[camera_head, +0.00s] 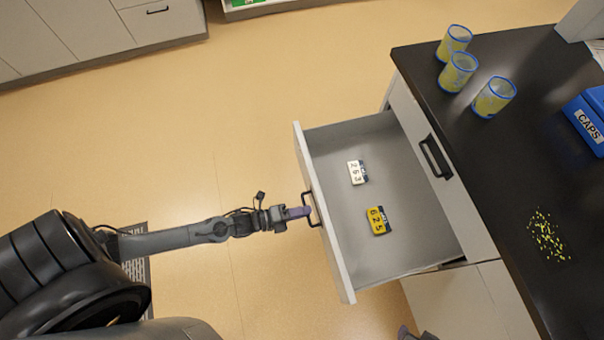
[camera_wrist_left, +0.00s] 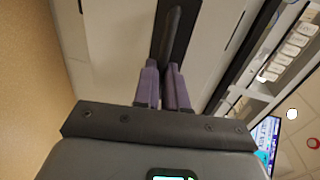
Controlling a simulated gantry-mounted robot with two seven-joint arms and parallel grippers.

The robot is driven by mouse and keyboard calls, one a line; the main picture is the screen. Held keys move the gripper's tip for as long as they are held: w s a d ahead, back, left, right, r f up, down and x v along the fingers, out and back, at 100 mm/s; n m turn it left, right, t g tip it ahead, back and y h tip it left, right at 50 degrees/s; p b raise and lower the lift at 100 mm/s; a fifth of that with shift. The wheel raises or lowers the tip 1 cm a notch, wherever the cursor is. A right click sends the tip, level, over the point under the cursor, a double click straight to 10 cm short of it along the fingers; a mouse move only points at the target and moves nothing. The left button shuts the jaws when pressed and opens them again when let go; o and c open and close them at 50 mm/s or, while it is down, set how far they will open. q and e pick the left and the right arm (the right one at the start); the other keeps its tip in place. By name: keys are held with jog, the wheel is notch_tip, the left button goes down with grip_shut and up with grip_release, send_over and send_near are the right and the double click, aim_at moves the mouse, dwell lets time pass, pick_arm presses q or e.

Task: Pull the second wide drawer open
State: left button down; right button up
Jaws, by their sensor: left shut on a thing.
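A wide drawer (camera_head: 335,255) stands well out from the counter cabinet, its grey inside open to view. Its dark bar handle (camera_head: 311,208) is on the front panel, facing left. My left gripper (camera_head: 305,212) is shut on this handle, and its purple fingers come in from the left. In the left wrist view, the fingers (camera_wrist_left: 163,88) sit on both sides of the dark handle bar (camera_wrist_left: 172,35).
A white block (camera_head: 357,173) and a yellow block (camera_head: 378,221) with numbers lie in the drawer. A closed drawer with a black handle (camera_head: 435,157) sits above it.

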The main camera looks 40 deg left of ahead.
pick_arm(q)
jog(key=c, duration=1.2)
grip_release()
jog(key=p+v, duration=0.2)
jog(key=v, duration=0.9)
jog(key=shift+w, duration=0.1)
